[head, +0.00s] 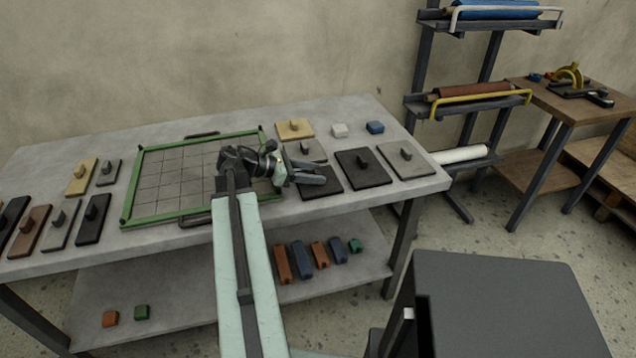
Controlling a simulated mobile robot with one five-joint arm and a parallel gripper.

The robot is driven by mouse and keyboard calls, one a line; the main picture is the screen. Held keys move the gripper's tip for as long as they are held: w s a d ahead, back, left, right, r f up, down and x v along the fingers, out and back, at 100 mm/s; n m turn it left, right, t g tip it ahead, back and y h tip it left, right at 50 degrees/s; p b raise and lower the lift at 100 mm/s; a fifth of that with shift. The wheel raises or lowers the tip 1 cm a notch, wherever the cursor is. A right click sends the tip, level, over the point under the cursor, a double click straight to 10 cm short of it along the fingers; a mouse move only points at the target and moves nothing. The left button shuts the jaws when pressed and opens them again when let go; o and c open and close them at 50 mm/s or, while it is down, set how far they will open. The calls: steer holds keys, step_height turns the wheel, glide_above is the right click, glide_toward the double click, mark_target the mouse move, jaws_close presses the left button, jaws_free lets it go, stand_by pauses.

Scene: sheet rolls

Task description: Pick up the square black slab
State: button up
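A square black slab (362,170) with an upright knob lies on the grey table, right of my gripper. Another square dark slab (322,187) lies under and just beside my gripper, which hides most of it and its knob. My gripper (316,172) points right, low over this slab. Its two dark fingers look apart, and I see nothing clearly held between them. Whether they touch the slab's knob cannot be told.
Grey slabs (404,162) and a tan slab (295,129) lie close by. A green-framed grid tray (150,217) is left of my gripper. White (339,130) and blue (375,127) blocks lie behind.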

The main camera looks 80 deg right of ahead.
jaws_close()
step_height(320, 180, up, 10)
steer(key=p, duration=1)
